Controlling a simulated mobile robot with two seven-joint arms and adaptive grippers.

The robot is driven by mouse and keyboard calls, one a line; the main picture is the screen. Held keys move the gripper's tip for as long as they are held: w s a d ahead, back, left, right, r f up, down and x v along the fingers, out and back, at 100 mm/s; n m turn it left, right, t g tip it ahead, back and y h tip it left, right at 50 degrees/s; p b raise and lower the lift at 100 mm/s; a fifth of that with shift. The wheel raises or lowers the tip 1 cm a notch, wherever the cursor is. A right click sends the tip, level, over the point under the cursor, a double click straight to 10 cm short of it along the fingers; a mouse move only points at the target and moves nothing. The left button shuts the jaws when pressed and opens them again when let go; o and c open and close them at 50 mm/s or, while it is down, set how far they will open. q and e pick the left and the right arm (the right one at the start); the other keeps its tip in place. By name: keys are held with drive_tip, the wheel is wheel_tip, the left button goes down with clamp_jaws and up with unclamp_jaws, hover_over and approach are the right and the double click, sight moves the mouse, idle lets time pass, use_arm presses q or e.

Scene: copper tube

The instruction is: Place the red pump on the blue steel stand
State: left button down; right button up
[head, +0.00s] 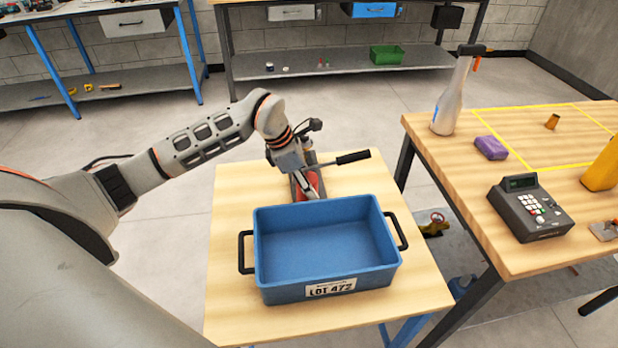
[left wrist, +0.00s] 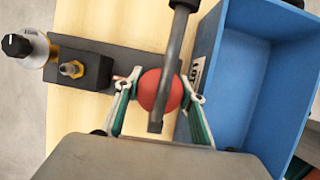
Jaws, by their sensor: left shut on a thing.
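The red pump (head: 312,181) is on the wooden table, just behind the blue bin. A black-gripped lever (head: 352,157) sticks out to its right. My left gripper (head: 303,190) comes down over it and is shut on its red body. In the left wrist view the red body (left wrist: 161,91) sits between the two fingers (left wrist: 158,106), under a grey lever bar. A dark base, a brass fitting and a round knob or gauge extend left. I cannot tell whether the pump touches the table. I cannot identify a blue steel stand for certain. My right gripper is not in view.
The blue bin (head: 325,289), labelled LOT 472 and empty, stands close in front of the pump; its wall (left wrist: 210,50) is beside the gripper. The middle table's left side is clear.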

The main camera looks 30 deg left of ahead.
use_arm(q)
drive_tip(key=shift+w+f, duration=0.2)
drive_tip(key=shift+f, duration=0.65)
drive_tip(key=c, duration=1.3)
unclamp_jaws()
drive_tip(key=shift+s+f, duration=0.25)
drive_tip(key=shift+f, duration=0.05)
drive_tip(key=shift+o, duration=0.2)
drive_tip(key=shift+r, duration=0.1)
drive_tip(key=v, duration=1.2)
